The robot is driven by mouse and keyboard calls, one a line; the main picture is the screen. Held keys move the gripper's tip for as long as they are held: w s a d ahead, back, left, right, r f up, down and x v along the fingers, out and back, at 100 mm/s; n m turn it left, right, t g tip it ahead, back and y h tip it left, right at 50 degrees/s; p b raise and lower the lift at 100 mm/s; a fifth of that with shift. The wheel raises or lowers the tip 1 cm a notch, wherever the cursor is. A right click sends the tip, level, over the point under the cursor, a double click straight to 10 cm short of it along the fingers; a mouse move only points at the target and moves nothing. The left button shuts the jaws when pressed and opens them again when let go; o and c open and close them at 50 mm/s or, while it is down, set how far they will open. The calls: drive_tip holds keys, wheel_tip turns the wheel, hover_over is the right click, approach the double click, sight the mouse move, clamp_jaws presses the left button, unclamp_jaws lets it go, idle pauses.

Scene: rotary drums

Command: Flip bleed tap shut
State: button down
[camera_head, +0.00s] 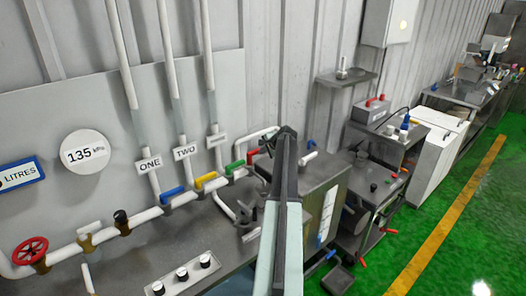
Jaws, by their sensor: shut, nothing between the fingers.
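Along the pipe on the wall panel sit several lever taps: a blue lever (172,193), a yellow lever (206,180), a green lever (235,166) and a red lever (253,156). A brass valve with a pale lever (88,239) is further left. No label marks which one is the bleed tap. My arm rises through the middle of the view. The dark end of my gripper (267,146) is small, near the red lever, shut and empty. Whether it touches the lever cannot be told. My arm hides part of the bench and tank behind it.
A red handwheel (30,250) is at the left end of the pipe. A row of knobs (182,273) is on the bench. A steel tank (322,190) stands right of my arm. Green floor (470,215) is open at right.

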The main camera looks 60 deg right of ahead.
drive_tip(key=s+f+p+v, duration=0.1)
drive_tip(key=p+v, duration=0.6)
drive_tip(key=v, duration=0.6)
drive_tip(key=w+a+f+n+g+y+b, duration=0.15)
drive_tip(key=w+a+f+n, duration=0.35)
drive_tip(key=a, duration=0.9)
drive_tip(key=w+a+f+n+g+y+b, duration=0.1)
drive_tip(key=w+a+f+n+y+b, duration=0.15)
drive_tip(key=w+a, duration=0.75)
drive_tip(key=w+a+f+n+g+y+b, duration=0.1)
drive_tip(key=w+a+f+n+b, duration=0.25)
drive_tip(key=a, duration=1.35)
drive_tip(key=s+a+f+n+g+b, duration=0.1)
drive_tip(key=s+a+f+n, duration=0.2)
drive_tip(key=a, duration=0.8)
drive_tip(key=s+a+f+n+g+h+b, duration=0.1)
drive_tip(key=s+a+f+n+g, duration=0.1)
drive_tip(key=a, duration=1)
drive_tip(key=s+a+f+n+g+b, duration=0.2)
drive_tip(key=s+a+f+n, duration=0.2)
drive_tip(key=a, duration=0.8)
drive_tip(key=shift+s+a+n, duration=0.1)
drive_tip(key=shift+s+n, duration=0.15)
drive_tip(key=shift+n, duration=0.4)
drive_tip(key=shift+s+a+n, duration=0.1)
drive_tip(key=shift+s+n, duration=0.15)
drive_tip(key=shift+n, duration=0.4)
drive_tip(key=shift+r, duration=0.1)
